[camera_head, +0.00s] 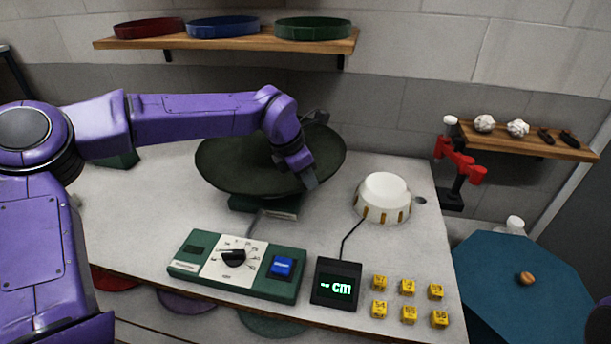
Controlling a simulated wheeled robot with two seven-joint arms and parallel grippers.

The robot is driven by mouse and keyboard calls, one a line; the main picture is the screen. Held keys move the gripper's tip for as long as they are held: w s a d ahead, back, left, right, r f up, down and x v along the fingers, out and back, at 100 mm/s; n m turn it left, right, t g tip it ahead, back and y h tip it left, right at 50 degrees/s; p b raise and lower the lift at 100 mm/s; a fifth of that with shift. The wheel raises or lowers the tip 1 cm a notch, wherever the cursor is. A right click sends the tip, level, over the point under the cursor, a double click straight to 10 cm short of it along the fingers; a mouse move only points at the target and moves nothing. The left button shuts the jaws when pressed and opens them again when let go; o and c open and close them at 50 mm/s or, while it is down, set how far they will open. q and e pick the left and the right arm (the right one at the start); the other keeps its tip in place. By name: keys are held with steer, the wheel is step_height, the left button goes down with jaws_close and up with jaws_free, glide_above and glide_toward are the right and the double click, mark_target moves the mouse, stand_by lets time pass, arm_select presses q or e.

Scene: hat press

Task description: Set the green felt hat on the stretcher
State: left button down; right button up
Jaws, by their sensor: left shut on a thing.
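The green felt hat (235,160) shows as a wide, dark green round shape with a broad rim, behind and under my left forearm. My left gripper (309,182) points down at the hat's right front edge and is shut on it. The fingertips are small and dark, so the exact grip is hard to see. The stretcher (384,195), a white dome with brass-coloured segments round its base, stands on the table to the right of the hat, apart from it, with nothing on it. My right gripper is not in view.
A green base (250,204) stands under the hat. In front are a green dial panel (236,266) with a blue button, a display (336,285) reading "-- cm" cabled to the stretcher, and several yellow cubes (407,287). A red stand (459,162) is behind right.

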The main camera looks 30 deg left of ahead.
arm_select(q)
steer(key=shift+b+x, duration=0.35)
steer(key=shift+x, duration=0.4)
steer(key=shift+s+a+f+b, duration=0.25)
steer(key=shift+s+f+b, duration=0.25)
steer(key=shift+s+b, duration=0.2)
steer(key=f+b, duration=0.1)
steer(key=f, duration=0.1)
steer(key=f+b, duration=0.1)
steer(key=f, duration=0.2)
steer(key=shift+w+b, duration=0.2)
steer(key=shift+b, duration=0.15)
steer(key=shift+f+b, duration=0.3)
steer(key=shift+f, duration=0.4)
steer(key=c, duration=1.1)
jaws_free()
steer(key=shift+s+d, duration=0.1)
steer(key=shift+c, duration=0.2)
